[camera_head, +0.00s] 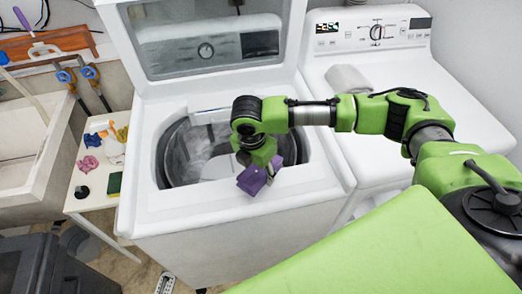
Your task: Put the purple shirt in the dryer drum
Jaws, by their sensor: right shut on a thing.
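The purple shirt (252,180) is a small bunched cloth hanging at the front right edge of an open machine's drum opening. My right gripper (256,165) is shut on it from above. The open machine (250,215) is white, with its glass lid (208,40) raised. Its metal drum (185,150) shows below the lid, partly hidden by my gripper and arm. A second white machine (470,75) with a control dial stands to the right; its front is mostly hidden by my arm. Which of the two is the dryer, I cannot tell. My left gripper is not in view.
A grey cloth (348,80) lies on the right machine. A small white table (90,205) at left holds several small items, including a pink one (88,165) and a green sponge (115,183). A sink (20,150) and a dark bin (45,265) are farther left.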

